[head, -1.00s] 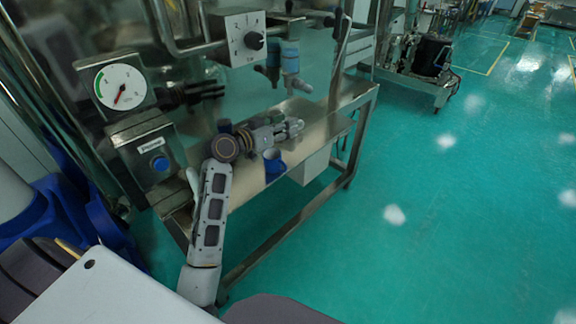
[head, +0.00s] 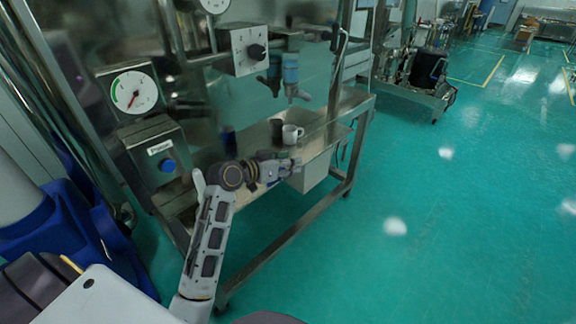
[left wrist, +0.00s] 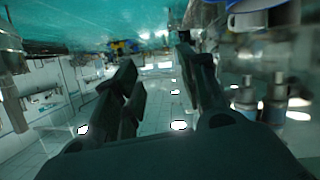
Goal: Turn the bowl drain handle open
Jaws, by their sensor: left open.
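Two blue-and-grey valve-like fittings (head: 290,72) hang under the steel machine in the head view. I cannot tell which part is the bowl drain handle. My left gripper (head: 292,164) is low at the bench's front edge, below the fittings and apart from them. In the left wrist view its two dark fingers (left wrist: 157,62) are spread with nothing between them. Blurred metal fittings (left wrist: 258,95) show to the right of the fingers there. My right gripper is in neither view.
A white cup (head: 292,134) stands on the steel bench (head: 325,140) just behind my left gripper. Green floor (head: 450,220) on the right is clear.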

